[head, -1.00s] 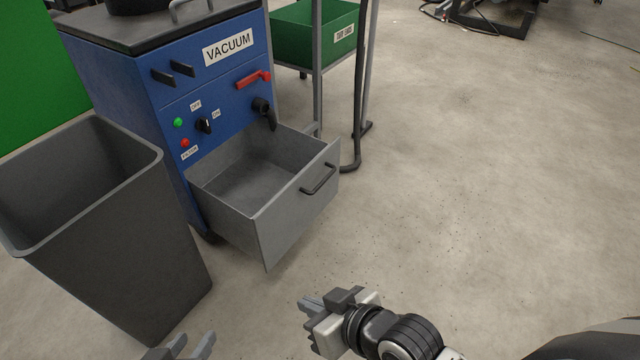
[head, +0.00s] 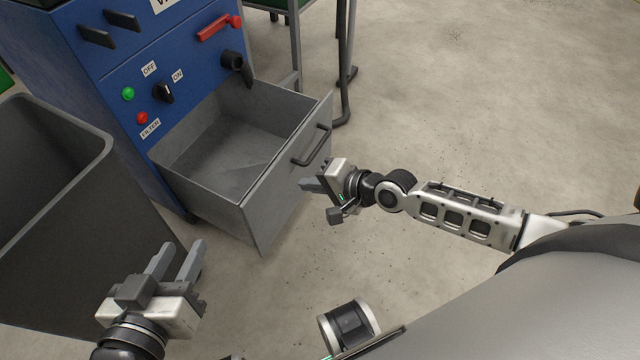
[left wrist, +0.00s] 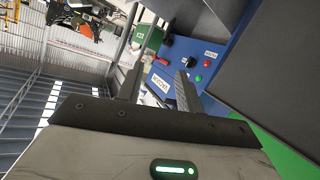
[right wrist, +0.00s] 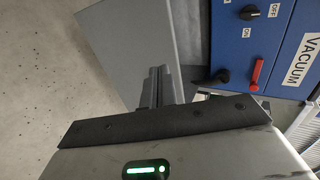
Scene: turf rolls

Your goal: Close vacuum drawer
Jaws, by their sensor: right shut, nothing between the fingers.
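The grey vacuum drawer (head: 285,190) is pulled out from the blue vacuum cabinet (head: 75,65) and looks empty inside. Its dark bar handle (head: 311,147) is on the front panel. My right gripper (head: 306,185) is shut and empty, close to the drawer front, just below the handle; I cannot tell whether it touches. In the right wrist view the shut fingers (right wrist: 158,85) overlap the grey drawer panel (right wrist: 125,45). My left gripper (head: 175,258) is open and empty, left of the drawer and in front of the bin. Its fingers (left wrist: 155,85) are apart in the left wrist view.
A dark grey bin (head: 60,215) stands left of the drawer, close to my left gripper. A metal stand (head: 345,60) is behind the drawer at right. The floor (head: 480,90) to the right is clear. A red lever (head: 218,28) sits above the drawer.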

